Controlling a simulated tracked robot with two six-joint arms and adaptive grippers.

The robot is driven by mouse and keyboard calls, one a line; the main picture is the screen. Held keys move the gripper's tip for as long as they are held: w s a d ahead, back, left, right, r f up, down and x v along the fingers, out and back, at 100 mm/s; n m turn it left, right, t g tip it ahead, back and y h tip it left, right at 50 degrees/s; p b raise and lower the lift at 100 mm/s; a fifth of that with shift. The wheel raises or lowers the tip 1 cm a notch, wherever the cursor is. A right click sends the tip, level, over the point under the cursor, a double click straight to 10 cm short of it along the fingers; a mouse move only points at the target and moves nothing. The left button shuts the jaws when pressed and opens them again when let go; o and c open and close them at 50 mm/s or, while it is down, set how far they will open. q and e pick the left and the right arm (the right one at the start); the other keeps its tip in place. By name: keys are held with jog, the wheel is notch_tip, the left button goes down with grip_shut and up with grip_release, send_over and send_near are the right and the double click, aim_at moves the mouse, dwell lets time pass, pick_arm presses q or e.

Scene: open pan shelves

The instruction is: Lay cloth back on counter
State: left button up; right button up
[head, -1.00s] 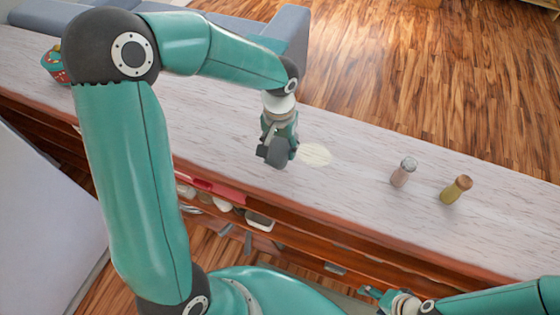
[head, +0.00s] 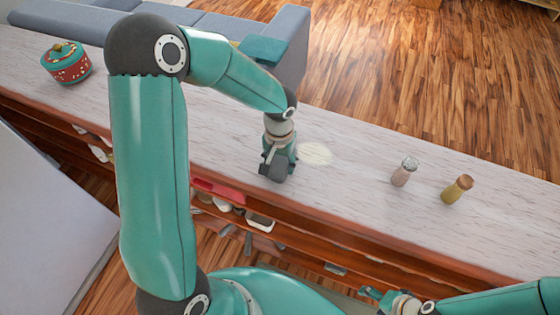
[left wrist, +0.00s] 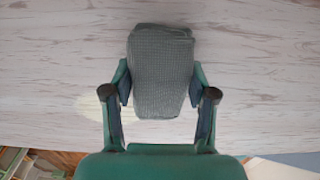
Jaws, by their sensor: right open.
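The grey woven cloth (left wrist: 161,72) is folded into a thick pad. In the left wrist view it sits between the two fingers of my left gripper (left wrist: 160,92), which press on its sides. In the head view my left gripper (head: 278,168) points down over the near part of the pale counter (head: 225,130), and the cloth is mostly hidden there. I cannot tell whether the cloth touches the counter. My right gripper (head: 378,297) is open and empty at the bottom, in front of the counter's near edge.
A pale round patch (head: 315,154) lies on the counter just right of my left gripper. Two small shakers, one pinkish (head: 404,172) and one yellowish (head: 457,189), stand further right. A red and teal lidded pot (head: 66,63) stands far left. Open shelves with pans lie below the counter.

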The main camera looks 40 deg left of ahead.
aim_at(280, 161)
pick_arm(q)
jog(key=o, duration=0.4)
jog(key=shift+r, duration=0.15)
notch_tip(280, 161, up, 12)
jog(key=shift+p, duration=0.35)
dwell(0.5)
